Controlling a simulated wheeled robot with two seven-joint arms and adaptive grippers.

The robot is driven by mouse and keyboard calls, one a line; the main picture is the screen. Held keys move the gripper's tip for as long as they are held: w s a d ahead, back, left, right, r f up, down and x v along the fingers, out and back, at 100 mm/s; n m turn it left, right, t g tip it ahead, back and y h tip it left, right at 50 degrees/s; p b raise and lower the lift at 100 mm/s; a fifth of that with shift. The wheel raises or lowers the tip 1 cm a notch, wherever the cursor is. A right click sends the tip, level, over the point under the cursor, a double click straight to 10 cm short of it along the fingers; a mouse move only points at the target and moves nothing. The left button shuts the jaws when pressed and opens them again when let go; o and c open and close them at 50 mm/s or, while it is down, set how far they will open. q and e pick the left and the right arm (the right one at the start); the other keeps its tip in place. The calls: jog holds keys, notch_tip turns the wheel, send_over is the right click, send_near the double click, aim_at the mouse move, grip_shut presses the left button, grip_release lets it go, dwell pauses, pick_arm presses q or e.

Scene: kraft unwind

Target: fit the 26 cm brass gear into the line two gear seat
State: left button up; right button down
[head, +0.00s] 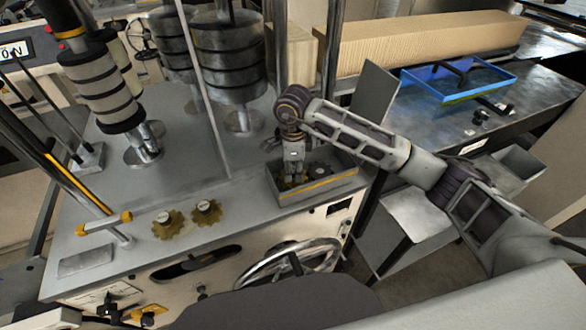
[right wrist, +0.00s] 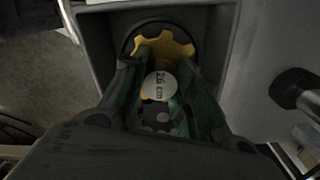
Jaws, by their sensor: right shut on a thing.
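The 26 cm brass gear (right wrist: 165,50) is yellow and toothed, with a white round label reading "26 cm" (right wrist: 158,86). It is inside a grey open box (head: 320,193) with a yellow stripe on its front. My right gripper (head: 296,180) reaches down into this box, its fingers on either side of the label, shut on the gear. In the head view the gripper partly hides the gear. Two other brass gears, a left one (head: 168,225) and a right one (head: 207,212), sit on the machine's front deck. I cannot tell which place is the line two gear seat.
A handwheel (head: 288,262) sticks out of the machine's front below the box. A blue tray (head: 458,80) lies on the right-hand bench. The deck's middle is clear.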

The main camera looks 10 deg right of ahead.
jog(key=shift+f+b, duration=0.55)
jog(key=shift+f, duration=0.2)
jog(key=shift+f, duration=0.15)
jog(key=c, duration=1)
grip_release()
jog(key=shift+c, duration=0.2)
jog(key=shift+r, duration=6)
